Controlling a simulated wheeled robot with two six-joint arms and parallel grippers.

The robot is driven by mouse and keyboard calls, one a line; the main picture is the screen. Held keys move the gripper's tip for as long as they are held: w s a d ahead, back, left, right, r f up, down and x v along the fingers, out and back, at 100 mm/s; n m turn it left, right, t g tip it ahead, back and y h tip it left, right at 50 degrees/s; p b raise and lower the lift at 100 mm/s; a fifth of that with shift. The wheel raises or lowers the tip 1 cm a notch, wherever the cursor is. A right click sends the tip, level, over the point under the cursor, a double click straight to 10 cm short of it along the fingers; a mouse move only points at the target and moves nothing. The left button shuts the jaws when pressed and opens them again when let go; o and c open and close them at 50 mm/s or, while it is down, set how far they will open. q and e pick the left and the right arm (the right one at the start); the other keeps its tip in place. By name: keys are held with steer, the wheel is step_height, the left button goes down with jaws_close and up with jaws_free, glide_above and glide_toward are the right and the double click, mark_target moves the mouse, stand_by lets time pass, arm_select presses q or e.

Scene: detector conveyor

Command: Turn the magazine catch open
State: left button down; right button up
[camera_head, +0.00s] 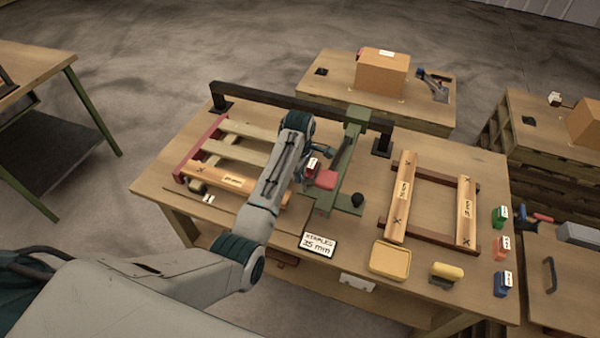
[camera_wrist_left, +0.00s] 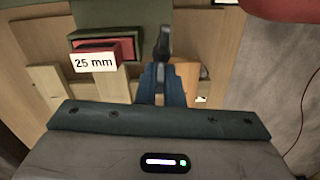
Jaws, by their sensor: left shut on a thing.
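The green stapling machine (camera_head: 345,165) stands in the middle of the workbench, with a red pad beside my arm. Its magazine, red with a white label, shows at its left side (camera_head: 312,163). In the left wrist view the magazine (camera_wrist_left: 105,48) sits in a green housing and its label reads "25 mm". The dark magazine catch (camera_wrist_left: 164,42) is a small lever right of it. My left gripper (camera_wrist_left: 163,72) is shut on the catch, its blue fingers on either side. In the head view my left gripper (camera_head: 318,153) is partly hidden by its wrist. My right gripper is out of view.
A sign (camera_head: 318,245) reads "STAPLES 35 mm". A slatted pallet (camera_head: 245,147) lies left, a wooden frame (camera_head: 434,238) right. A yellow tray (camera_head: 390,260) and green (camera_head: 498,216), red (camera_head: 501,248) and blue (camera_head: 502,284) blocks stand toward the right. A dark rail (camera_head: 270,97) crosses behind.

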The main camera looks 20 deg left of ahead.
arm_select(q)
steer(key=shift+r+n, duration=0.1)
steer(key=shift+n, duration=0.4)
stand_by(0.3)
steer(key=c, duration=1.6)
jaws_free()
steer(key=shift+s, duration=0.1)
steer(key=shift+o, duration=0.2)
